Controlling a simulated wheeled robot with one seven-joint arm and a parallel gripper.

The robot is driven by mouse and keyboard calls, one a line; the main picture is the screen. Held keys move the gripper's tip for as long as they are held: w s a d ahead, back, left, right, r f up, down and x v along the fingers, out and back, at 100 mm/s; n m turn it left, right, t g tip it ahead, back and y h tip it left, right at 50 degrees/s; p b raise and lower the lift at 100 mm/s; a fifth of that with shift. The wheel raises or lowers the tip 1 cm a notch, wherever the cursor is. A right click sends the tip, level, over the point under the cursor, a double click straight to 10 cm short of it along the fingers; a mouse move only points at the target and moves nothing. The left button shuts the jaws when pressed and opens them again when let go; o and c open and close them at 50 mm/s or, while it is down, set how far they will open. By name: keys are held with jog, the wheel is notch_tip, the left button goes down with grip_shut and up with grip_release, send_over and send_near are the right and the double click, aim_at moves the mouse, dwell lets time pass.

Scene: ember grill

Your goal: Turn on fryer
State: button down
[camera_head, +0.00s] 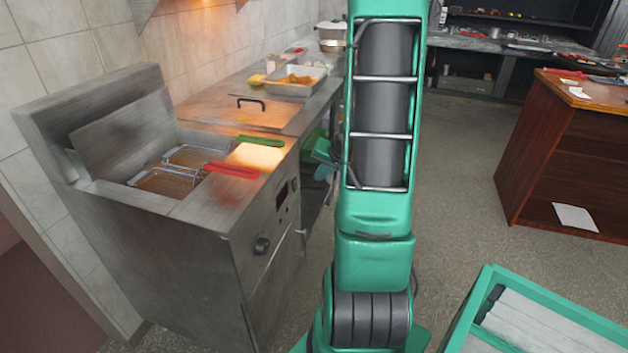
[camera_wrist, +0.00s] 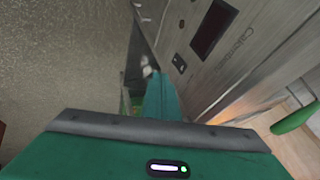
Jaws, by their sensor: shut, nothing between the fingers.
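The steel fryer (camera_head: 190,215) stands at the left in the head view, with two wire baskets in its oil wells. Its front panel carries a black knob (camera_head: 261,246), a dark display (camera_head: 281,197) and a small dark switch (camera_head: 294,184). In the wrist view the panel is on the right, with the display (camera_wrist: 213,28) and the small switch (camera_wrist: 179,62). My gripper (camera_head: 322,158) is beside the far end of the panel, partly hidden by my arm. In the wrist view its shut, empty fingers (camera_wrist: 160,92) point along the panel; I cannot tell if they touch it.
A red handle (camera_head: 232,170) and a green handle (camera_head: 262,140) stick out over the fryer's front edge. A counter with a tray of food (camera_head: 290,80) continues beyond it. A wooden counter (camera_head: 560,150) stands at the right. The floor between is mostly clear.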

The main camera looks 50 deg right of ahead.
aim_at(295, 185)
jog(key=shift+v, duration=0.85)
jog(key=shift+s+f, duration=0.1)
jog(key=shift+f, duration=0.55)
jog(key=w+f, duration=0.8)
jog(key=w, duration=0.1)
jog(key=shift+f, duration=0.35)
